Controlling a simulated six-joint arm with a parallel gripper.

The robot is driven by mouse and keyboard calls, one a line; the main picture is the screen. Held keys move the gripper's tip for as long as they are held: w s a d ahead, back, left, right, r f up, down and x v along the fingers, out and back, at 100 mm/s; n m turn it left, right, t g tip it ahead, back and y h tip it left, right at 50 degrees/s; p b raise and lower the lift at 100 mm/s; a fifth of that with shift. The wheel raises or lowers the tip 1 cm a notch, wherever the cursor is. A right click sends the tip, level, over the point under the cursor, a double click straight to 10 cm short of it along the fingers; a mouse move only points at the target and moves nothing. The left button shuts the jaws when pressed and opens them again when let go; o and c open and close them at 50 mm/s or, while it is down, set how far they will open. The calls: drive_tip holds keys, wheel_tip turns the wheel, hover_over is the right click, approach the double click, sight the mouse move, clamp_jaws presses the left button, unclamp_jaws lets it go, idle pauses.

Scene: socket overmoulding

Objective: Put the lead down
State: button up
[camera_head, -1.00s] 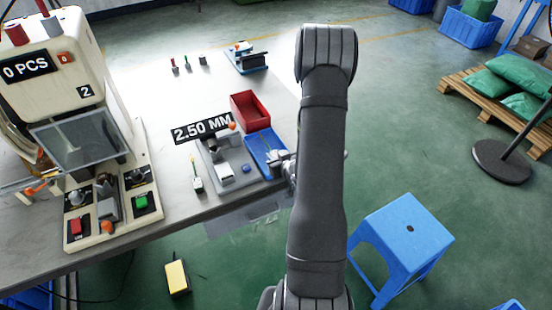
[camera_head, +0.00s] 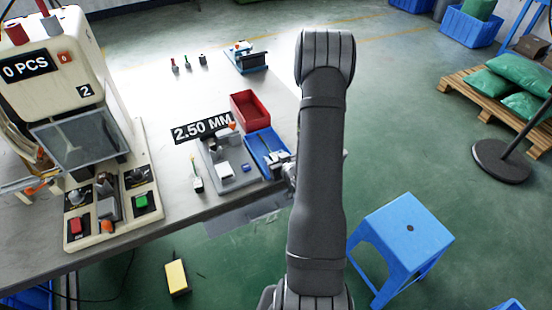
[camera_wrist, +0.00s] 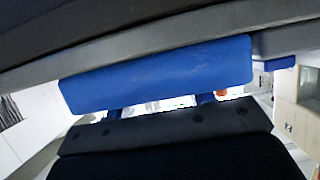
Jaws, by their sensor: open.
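My gripper (camera_head: 277,158) is open over the near part of the blue tray (camera_head: 256,137), at the right edge of the table. My own arm hides part of it. A thin dark strip (camera_head: 266,143) shows in the blue tray just beyond the gripper; it may be the lead, but it is too small to be sure. The wrist view is filled by a blue bar, a grey edge and a dark block close to the camera. No lead can be made out there.
A red bin (camera_head: 250,110) stands behind the blue tray. A grey fixture (camera_head: 225,163) with a 2.50 MM display (camera_head: 202,128) is left of it. The moulding machine (camera_head: 95,150) stands further left. A blue stool (camera_head: 402,232) is on the floor at the right.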

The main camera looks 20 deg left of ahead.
drive_tip(key=v, duration=1.2)
drive_tip(key=x, duration=1.2)
drive_tip(key=shift+w+a+f, duration=0.1)
drive_tip(key=shift+a+f, duration=0.05)
drive_tip(key=shift+r, duration=1.45)
